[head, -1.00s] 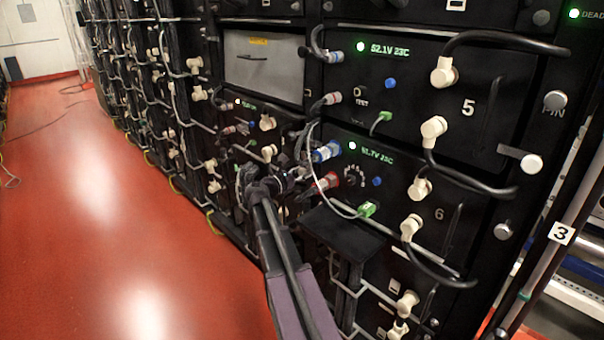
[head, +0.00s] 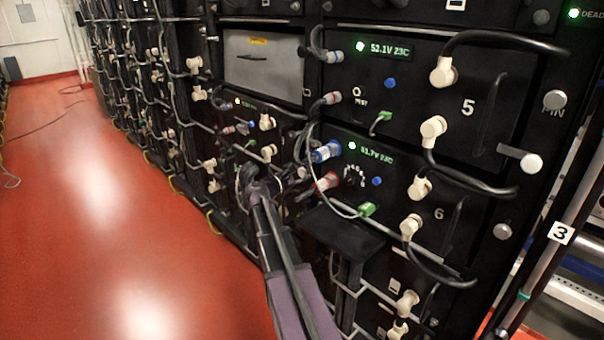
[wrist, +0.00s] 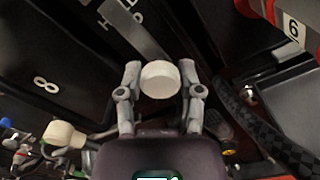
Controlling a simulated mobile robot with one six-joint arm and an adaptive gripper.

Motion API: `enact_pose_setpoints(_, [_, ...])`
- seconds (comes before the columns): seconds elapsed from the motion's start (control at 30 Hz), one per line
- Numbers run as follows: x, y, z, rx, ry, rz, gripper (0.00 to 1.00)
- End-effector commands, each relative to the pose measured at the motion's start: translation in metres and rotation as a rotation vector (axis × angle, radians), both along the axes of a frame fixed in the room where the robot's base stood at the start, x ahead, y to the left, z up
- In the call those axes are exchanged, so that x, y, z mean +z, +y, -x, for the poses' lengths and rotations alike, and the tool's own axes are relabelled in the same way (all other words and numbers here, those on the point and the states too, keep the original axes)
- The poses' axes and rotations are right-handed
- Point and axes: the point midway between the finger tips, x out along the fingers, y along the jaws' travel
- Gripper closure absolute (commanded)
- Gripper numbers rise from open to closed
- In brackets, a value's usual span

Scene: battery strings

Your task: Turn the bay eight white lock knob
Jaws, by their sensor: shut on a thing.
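The round white lock knob (wrist: 160,80) sits between the two grey fingers of my gripper (wrist: 161,72) in the wrist view, with one finger pressed on each side. My gripper is shut on it. The bay panel marked 8 (wrist: 45,86) is to the left of the knob. In the head view my gripper (head: 288,186) is at the rack left of bay 6, small and dark. The knob cannot be made out there.
A white cable plug (wrist: 63,134) and cables lie left of my gripper in the wrist view. A braided dark hose (wrist: 250,120) runs close on the right. In the head view a dark shelf (head: 345,235) juts out beside my arm. The red floor (head: 100,220) is clear.

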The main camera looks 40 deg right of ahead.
Motion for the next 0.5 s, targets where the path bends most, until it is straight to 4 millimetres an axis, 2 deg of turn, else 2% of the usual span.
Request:
enact_pose_setpoints(0.23, [0.0004,-0.0013,-0.0005,-0.001,0.000,0.001,1.00])
enact_pose_setpoints(0.27, [0.0003,-0.0012,-0.0006,-0.001,0.000,0.001,0.50])
enact_pose_setpoints(0.3, [0.0003,-0.0012,-0.0006,-0.001,0.001,0.001,0.38])
enact_pose_setpoints(0.37, [0.0003,-0.0010,-0.0005,-0.001,0.001,0.001,0.20])
enact_pose_setpoints(0.5, [0.0001,-0.0004,-0.0004,0.000,0.001,0.000,0.18])
